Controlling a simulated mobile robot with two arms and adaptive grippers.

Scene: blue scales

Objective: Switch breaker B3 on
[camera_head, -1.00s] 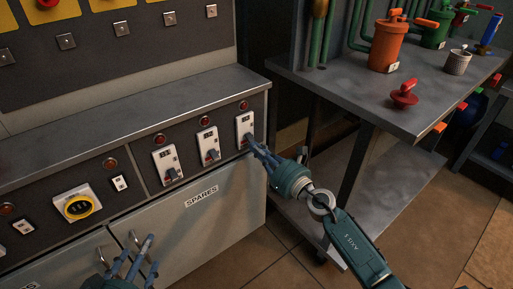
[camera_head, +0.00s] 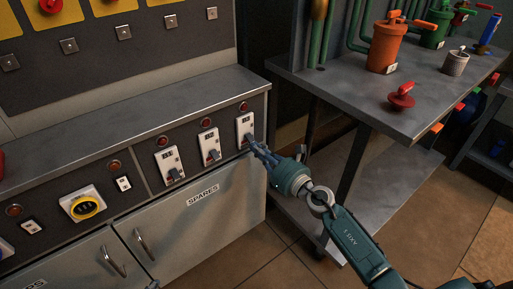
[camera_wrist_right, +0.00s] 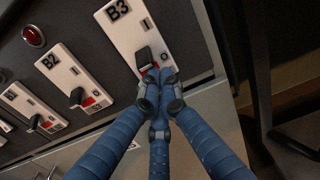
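Breaker B3 (camera_head: 243,122) is the rightmost white switch plate on the dark panel, with a red lamp (camera_head: 244,107) above it. In the right wrist view its plate (camera_wrist_right: 123,27) carries the label B3 and a dark toggle (camera_wrist_right: 144,57), with an "O" mark beside it. My right gripper (camera_head: 258,149) is at the lower part of B3. Its blue fingers come together at the tips (camera_wrist_right: 158,82), just below the toggle and seemingly touching it. Nothing is seen held between them. The fingertips hide the bottom of the plate. My left gripper is not clearly seen.
Breakers B2 (camera_head: 209,145) and B1 (camera_head: 170,164) sit to the left of B3. A grey ledge (camera_head: 130,120) overhangs the panel. A cabinet door labelled SPARES (camera_head: 200,220) lies below. A metal table (camera_head: 340,92) with valves and canisters stands to the right.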

